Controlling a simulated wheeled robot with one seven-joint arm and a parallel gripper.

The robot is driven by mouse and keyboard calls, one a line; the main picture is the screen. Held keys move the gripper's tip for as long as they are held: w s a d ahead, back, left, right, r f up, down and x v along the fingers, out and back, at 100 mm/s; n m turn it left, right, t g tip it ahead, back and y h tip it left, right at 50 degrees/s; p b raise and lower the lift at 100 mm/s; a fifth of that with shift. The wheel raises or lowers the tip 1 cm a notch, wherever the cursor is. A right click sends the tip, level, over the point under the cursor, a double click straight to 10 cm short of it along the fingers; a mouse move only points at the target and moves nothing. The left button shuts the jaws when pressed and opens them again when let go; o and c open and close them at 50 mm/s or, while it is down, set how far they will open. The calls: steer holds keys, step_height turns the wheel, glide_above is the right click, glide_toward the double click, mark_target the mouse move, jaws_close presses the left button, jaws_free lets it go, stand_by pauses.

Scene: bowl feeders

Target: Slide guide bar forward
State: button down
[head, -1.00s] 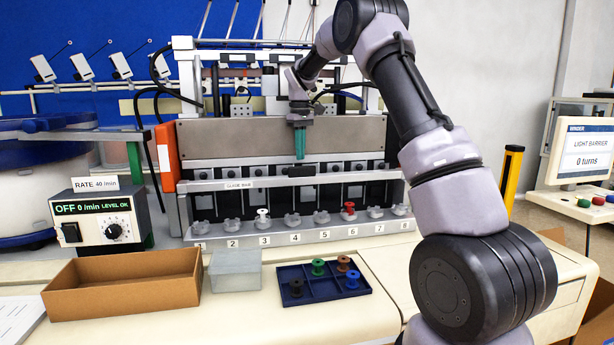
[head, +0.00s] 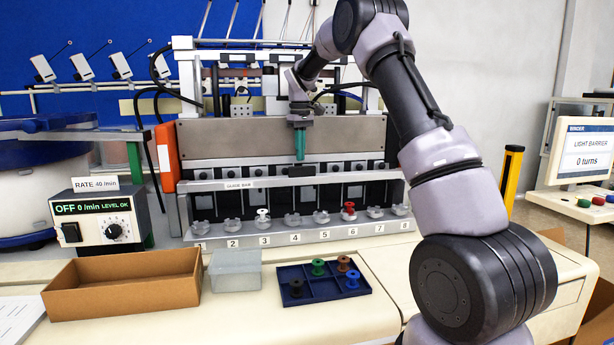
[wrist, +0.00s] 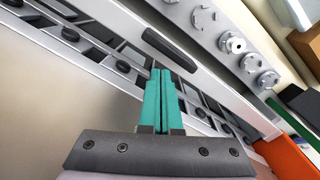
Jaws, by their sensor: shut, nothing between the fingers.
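The guide bar (head: 240,185) is a long silver rail with a "GUIDE BAR" label, running across the front of the machine above the numbered seats. A dark handle (head: 301,171) sits at its middle; it also shows in the wrist view (wrist: 168,49). My gripper (head: 300,159) points down with its teal fingers shut and empty. In the head view the fingertips are just above the handle. In the wrist view the fingertips (wrist: 161,72) lie on the machine side of the bar, close to the handle; I cannot tell whether they touch it.
Below the bar is a row of numbered seats (head: 295,238), with a white spool (head: 263,213) and a red spool (head: 349,206) in two of them. A blue tray (head: 320,291) of spools, a clear box (head: 235,270) and a cardboard box (head: 122,288) stand in front.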

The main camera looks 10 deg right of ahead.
steer(key=shift+f, duration=2.6)
steer(key=shift+s+f, duration=0.1)
steer(key=shift+s, duration=0.05)
steer(key=s, duration=0.9)
steer(key=shift+w, duration=0.15)
glide_toward(301, 168)
steer(key=shift+s+f, duration=0.75)
steer(key=shift+s, duration=1.6)
steer(key=shift+d, duration=0.25)
